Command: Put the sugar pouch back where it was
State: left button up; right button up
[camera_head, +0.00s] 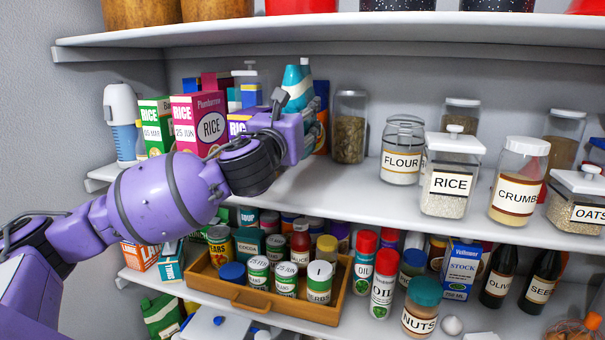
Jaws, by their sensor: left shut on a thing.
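My left gripper (299,88) reaches over the middle shelf from the left, its teal and grey fingers pointing up among the goods. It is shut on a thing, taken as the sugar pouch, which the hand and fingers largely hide. I cannot read a label on it or tell whether it touches the shelf. A dark blue and orange pack (322,118) shows just right of the fingers; I cannot tell whether it is held or stands behind. My right gripper is out of view.
Rice boxes (200,125) and a blue-white bottle (122,122) stand left of the hand. A grain jar (350,128), flour jar (402,150) and rice jar (452,175) stand to the right. The middle shelf (330,190) is bare along its front. Below is a wooden tray (318,312) of cans.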

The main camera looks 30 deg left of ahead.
pick_arm(q)
jog(key=f, duration=0.2)
jog(key=s+f, duration=0.1)
jog(key=shift+s+d+f, duration=0.1)
jog(key=shift+s+f, duration=0.05)
jog(key=shift+f, duration=0.55)
jog(key=f, duration=0.3)
jog(key=shift+w+f, duration=0.1)
jog(key=shift+w, duration=0.15)
jog(key=shift+f, duration=0.25)
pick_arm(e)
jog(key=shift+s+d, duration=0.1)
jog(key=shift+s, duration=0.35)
pick_arm(q)
jog(key=shift+f, duration=0.15)
jog(key=o, duration=1.3)
jog(key=shift+f, duration=0.1)
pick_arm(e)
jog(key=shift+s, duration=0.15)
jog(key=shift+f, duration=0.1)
